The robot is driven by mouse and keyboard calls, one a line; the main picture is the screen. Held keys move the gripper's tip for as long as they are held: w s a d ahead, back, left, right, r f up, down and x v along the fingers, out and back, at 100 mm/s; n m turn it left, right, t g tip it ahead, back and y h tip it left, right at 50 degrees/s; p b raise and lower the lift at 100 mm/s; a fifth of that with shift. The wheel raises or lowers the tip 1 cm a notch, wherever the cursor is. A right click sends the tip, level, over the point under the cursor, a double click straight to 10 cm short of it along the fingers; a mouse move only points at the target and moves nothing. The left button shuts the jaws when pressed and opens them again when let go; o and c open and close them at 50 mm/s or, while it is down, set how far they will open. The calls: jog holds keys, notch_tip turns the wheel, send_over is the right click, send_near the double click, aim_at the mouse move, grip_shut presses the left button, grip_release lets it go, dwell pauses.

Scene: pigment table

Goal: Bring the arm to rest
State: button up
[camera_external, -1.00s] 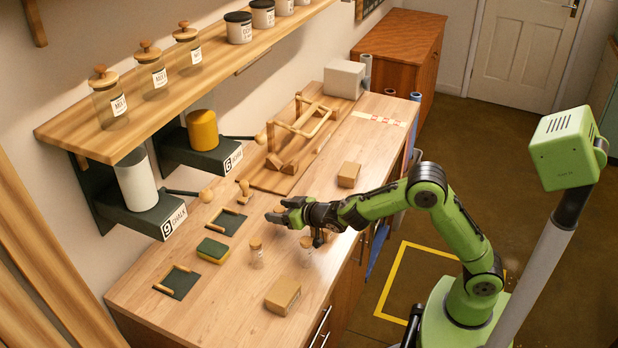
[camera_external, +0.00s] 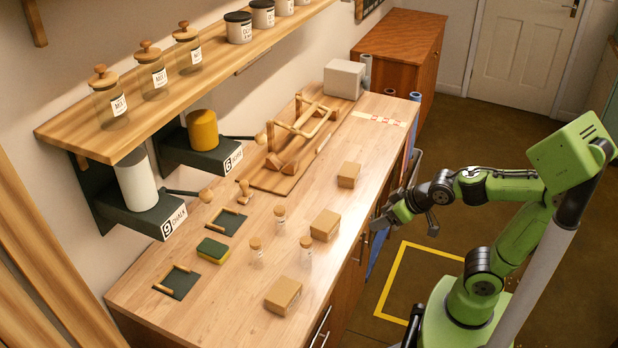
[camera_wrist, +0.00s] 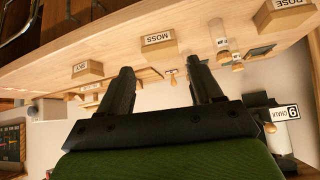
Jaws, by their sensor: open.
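My green arm with its black-jointed wrist is pulled back off the table. My gripper (camera_external: 408,215) hangs past the table's front edge, to the right of the cardboard boxes. In the wrist view my gripper (camera_wrist: 165,90) shows two black fingers spread well apart with nothing between them. The wooden worktable (camera_external: 215,310) lies to the left of it. Nothing touches the fingers.
Cardboard boxes (camera_external: 325,225) stand along the table's front side, one labelled MOSS (camera_wrist: 160,43). Corked glass vials (camera_external: 305,252) stand behind them. A yellow-green sponge (camera_external: 213,250), a wooden frame (camera_external: 300,130) and a loaded shelf (camera_external: 200,75) are farther back.

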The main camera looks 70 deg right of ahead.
jog(key=s+f+n+g, duration=0.1)
jog(key=s, duration=0.5)
jog(key=s+a+n+g+y, duration=0.1)
jog(key=s, duration=0.5)
jog(key=shift+s+a+f+g, duration=0.25)
jog(key=shift+s+f+g, duration=0.05)
jog(key=shift+f, duration=0.05)
notch_tip(320, 180, up, 8)
jog(key=p, duration=0.7)
jog(key=shift+p, duration=0.4)
